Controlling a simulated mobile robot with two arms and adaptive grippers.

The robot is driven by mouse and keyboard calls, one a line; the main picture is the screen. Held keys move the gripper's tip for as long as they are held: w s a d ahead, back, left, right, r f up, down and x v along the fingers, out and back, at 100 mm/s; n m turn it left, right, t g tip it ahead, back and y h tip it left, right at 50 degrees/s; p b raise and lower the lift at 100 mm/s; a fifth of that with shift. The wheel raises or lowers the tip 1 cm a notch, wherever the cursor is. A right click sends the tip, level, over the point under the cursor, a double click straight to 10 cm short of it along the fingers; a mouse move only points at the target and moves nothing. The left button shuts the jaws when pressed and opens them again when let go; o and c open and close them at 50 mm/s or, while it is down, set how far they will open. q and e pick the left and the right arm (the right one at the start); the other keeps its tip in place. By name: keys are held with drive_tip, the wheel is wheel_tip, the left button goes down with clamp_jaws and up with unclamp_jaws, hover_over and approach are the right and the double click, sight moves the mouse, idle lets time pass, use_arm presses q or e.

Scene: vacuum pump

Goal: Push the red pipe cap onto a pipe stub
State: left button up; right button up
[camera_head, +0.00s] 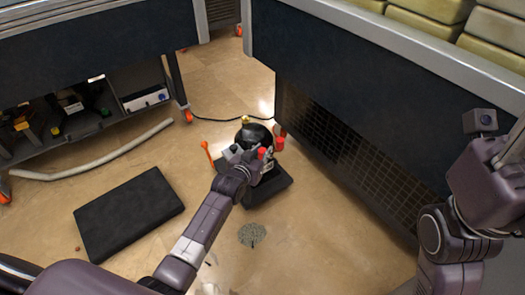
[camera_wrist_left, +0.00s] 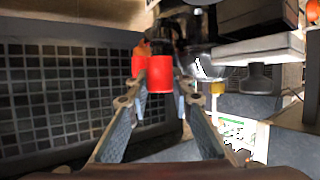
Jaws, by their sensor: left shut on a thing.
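The black vacuum pump (camera_head: 258,136) stands on the floor with red caps on its right side. My left gripper (camera_head: 258,156) reaches it from the front left. In the left wrist view my left gripper (camera_wrist_left: 162,92) has its two fingers on either side of a red pipe cap (camera_wrist_left: 160,76), shut on it. The cap also shows in the head view (camera_head: 262,153). A dark pipe lies right behind the cap; whether the cap is seated on a stub cannot be told. Another orange-red cap (camera_wrist_left: 139,58) is beside it. My right gripper (camera_head: 512,146) is partly cut off at the right edge.
A dark base (camera_head: 268,186) lies under the pump. A bench with a black grille (camera_head: 345,150) stands close on the right. A black mat (camera_head: 128,212) lies left on the floor. An orange-handled tool (camera_head: 207,152) and a black cable (camera_head: 212,119) are near the pump.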

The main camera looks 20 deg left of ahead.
use_arm(q)
drive_tip(key=shift+f, duration=0.35)
drive_tip(key=shift+f, duration=0.2)
idle(0.4)
drive_tip(key=o, duration=0.8)
drive_tip(key=shift+o, duration=0.2)
